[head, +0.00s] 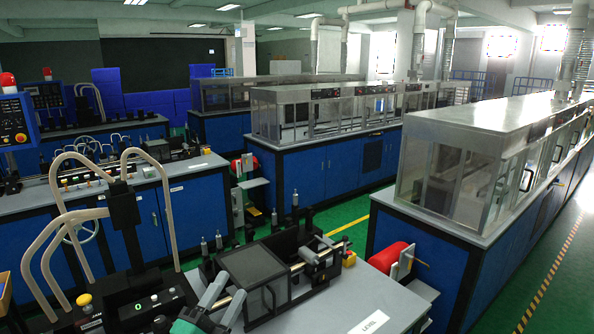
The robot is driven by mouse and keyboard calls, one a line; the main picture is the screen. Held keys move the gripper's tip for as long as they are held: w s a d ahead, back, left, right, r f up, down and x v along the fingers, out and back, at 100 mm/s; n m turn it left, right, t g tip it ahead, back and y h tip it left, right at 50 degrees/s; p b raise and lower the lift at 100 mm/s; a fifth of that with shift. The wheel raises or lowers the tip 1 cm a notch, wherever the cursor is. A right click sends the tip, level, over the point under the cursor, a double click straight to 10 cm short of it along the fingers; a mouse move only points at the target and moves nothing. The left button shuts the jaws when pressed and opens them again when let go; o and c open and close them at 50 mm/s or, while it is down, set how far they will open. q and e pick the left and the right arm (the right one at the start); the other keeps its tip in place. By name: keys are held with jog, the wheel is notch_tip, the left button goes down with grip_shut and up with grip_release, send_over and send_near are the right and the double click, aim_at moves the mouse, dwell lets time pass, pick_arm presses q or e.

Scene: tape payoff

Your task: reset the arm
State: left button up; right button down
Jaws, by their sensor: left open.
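My left gripper (230,288) is at the bottom of the head view, left of centre. Its two pale grey fingers are spread apart, and I see nothing between them. It is in front of the black machine fixture (254,263) with the dark flat cover, on the near grey worktop (335,292). I cannot tell whether the gripper touches the fixture. My right gripper is not in view.
A red roll (390,257) sits at the worktop's right end. A yellow-based button box (348,259) stands near the fixture. Pale curved tubes (85,215) rise at the left. A long glazed cabinet (470,150) stands at the right. Green floor (350,234) shows between the benches.

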pick_arm(q)
jog(key=s+a+f+n+g+y, duration=0.35)
jog(key=f+n+y, duration=0.2)
jog(key=f, duration=0.25)
jog(key=s+a+f+n+g+y, duration=0.3)
jog(key=a+f+n+y, duration=0.15)
jog(key=f+n, duration=0.35)
jog(key=s+a+f+n+g+h, duration=0.1)
jog(key=s+f+n+g, duration=0.1)
jog(key=s+f+g, duration=0.65)
jog(key=s+a+f+n+g, duration=0.15)
jog(key=s+f, duration=0.35)
jog(key=s, duration=0.8)
notch_tip(320, 180, down, 37)
jog(key=g+b, duration=0.2)
jog(key=b, duration=0.3)
jog(key=s+a+f+b, duration=0.1)
jog(key=s+f+b, duration=0.1)
jog(key=s+f, duration=0.7)
jog(key=s+a+f+g+b, duration=0.1)
jog(key=s+a+f+b, duration=0.1)
jog(key=s+f, duration=0.8)
notch_tip(320, 180, down, 5)
jog(key=shift+f+b, duration=0.1)
jog(key=shift+b, duration=0.45)
